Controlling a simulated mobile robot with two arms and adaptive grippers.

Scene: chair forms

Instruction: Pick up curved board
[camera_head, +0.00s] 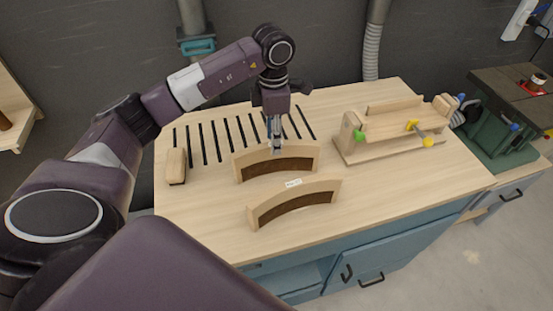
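Two curved boards of pale wood with dark brown inner faces stand on the workbench in the head view. The far curved board (300,160) is near the slotted part of the bench top. The near curved board (318,193) stands closer to the front edge and has a small white label on top. My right gripper is not in view.
The workbench (210,222) has dark slots at the back and a small wooden block (176,165) at left. A wooden jig (390,128) with green and yellow knobs stands at right. A green machine (498,135) is beyond it. The bench front is clear.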

